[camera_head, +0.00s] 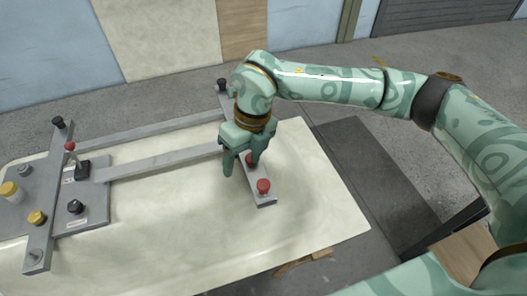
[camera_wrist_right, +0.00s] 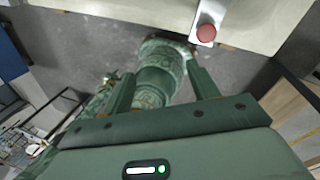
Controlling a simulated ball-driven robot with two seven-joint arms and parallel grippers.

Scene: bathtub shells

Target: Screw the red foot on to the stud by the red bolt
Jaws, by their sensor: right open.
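My right gripper (camera_head: 240,168) is open above the right cross bar (camera_head: 262,201) of the grey frame. A round red knob-like piece (camera_head: 264,186) sits near the front end of that bar, just right of and below the fingers. A second red piece (camera_head: 250,158) shows partly behind a fingertip; I cannot tell which is the foot and which the bolt. The right wrist view shows one round red piece (camera_wrist_right: 206,32) on the bar's end, beyond the open fingers of my right gripper (camera_wrist_right: 165,85). No stud is clearly visible. My left gripper is not in view.
The frame lies on an upturned cream tub shell (camera_head: 190,225). Another black foot (camera_head: 222,84) stands at the far end of the right bar. The shell's front right is clear.

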